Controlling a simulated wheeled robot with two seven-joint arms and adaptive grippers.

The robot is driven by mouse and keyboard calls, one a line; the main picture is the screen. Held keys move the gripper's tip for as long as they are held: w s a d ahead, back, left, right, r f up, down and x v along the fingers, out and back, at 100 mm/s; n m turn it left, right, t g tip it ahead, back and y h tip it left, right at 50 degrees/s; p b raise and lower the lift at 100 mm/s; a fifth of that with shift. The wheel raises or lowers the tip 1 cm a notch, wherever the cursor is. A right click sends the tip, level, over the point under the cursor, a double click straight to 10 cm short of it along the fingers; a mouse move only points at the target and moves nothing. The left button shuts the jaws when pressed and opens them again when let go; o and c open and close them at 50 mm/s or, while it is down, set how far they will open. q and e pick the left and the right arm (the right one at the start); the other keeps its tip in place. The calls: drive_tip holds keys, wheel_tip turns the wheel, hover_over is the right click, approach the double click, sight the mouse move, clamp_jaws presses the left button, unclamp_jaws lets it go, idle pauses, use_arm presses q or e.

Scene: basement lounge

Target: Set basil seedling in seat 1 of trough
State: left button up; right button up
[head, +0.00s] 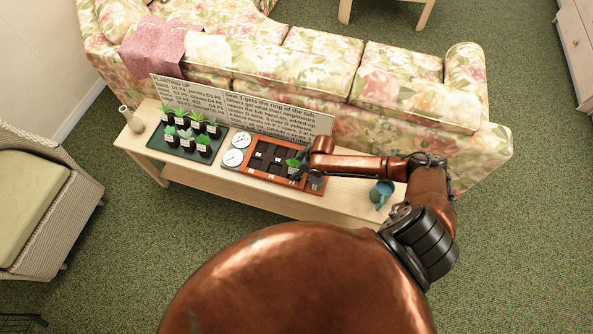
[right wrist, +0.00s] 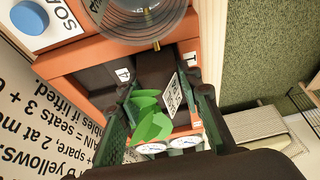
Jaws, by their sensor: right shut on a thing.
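The basil seedling, a green-leaved plant (right wrist: 150,122) with a white label (right wrist: 173,93), sits between the fingers of my right gripper (right wrist: 163,112). Its leaves also show in the head view (head: 292,163), over the right part of the trough. My right gripper (head: 303,167) is shut on it. The orange trough (right wrist: 62,62) has dark seats, with labels 4 and 1 close to the seedling in the wrist view. I cannot tell whether the pot touches the seat floor. My left gripper is not in view.
A dark tray (head: 158,145) with several potted seedlings stands left on the bench. Two white dials (head: 233,157) adjoin the trough. Sign boards (head: 262,112) stand behind. A teal watering can (head: 381,193) is at right. A clear round part (right wrist: 140,18) and blue button (right wrist: 29,18) show near my wrist.

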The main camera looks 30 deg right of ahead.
drive_tip(key=shift+f, duration=0.1)
drive_tip(key=o, duration=1.2)
drive_tip(key=p+v, duration=0.2)
drive_tip(key=v, duration=1)
